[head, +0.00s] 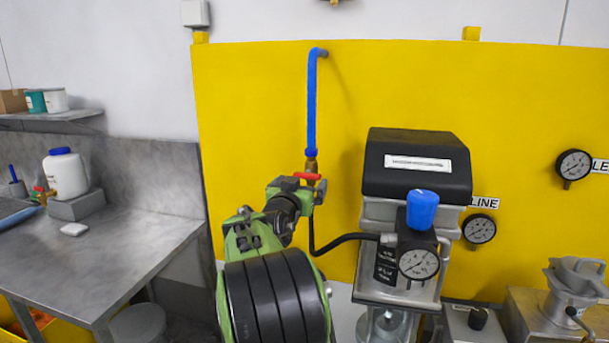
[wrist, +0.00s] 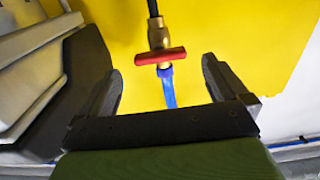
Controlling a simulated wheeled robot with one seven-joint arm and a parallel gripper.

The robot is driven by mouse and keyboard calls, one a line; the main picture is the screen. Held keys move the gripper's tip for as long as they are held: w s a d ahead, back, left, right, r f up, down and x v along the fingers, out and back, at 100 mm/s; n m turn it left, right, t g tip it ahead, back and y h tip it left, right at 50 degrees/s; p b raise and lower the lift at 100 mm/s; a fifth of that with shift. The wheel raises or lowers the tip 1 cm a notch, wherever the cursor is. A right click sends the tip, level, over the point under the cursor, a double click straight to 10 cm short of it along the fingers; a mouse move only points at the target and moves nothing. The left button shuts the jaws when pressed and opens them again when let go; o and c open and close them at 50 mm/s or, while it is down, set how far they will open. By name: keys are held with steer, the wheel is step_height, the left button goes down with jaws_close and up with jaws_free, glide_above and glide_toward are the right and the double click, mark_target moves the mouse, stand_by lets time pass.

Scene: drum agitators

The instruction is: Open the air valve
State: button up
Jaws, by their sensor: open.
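The air valve has a red lever handle (head: 307,176) on a brass body (head: 311,164), below a blue pipe (head: 312,110) on the yellow panel. In the head view the handle lies crosswise to the pipe, just above my gripper (head: 310,190). In the wrist view the red handle (wrist: 161,56) also lies across the line, with the brass body (wrist: 159,36) and the blue pipe (wrist: 167,88). My gripper (wrist: 162,85) is open, its fingers on either side of the pipe and handle in that view. I see no clear contact with the handle.
A black hose (head: 340,240) runs from below the valve to the regulator with a blue knob (head: 422,208) and a gauge (head: 418,264). The black-topped machine (head: 417,165) stands close at the right. A steel bench (head: 110,260) is at the left.

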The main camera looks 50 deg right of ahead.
mark_target(306, 177)
steer(key=x, duration=0.4)
steer(key=shift+p, duration=0.3)
steer(key=shift+a, duration=0.1)
steer(key=c, duration=1)
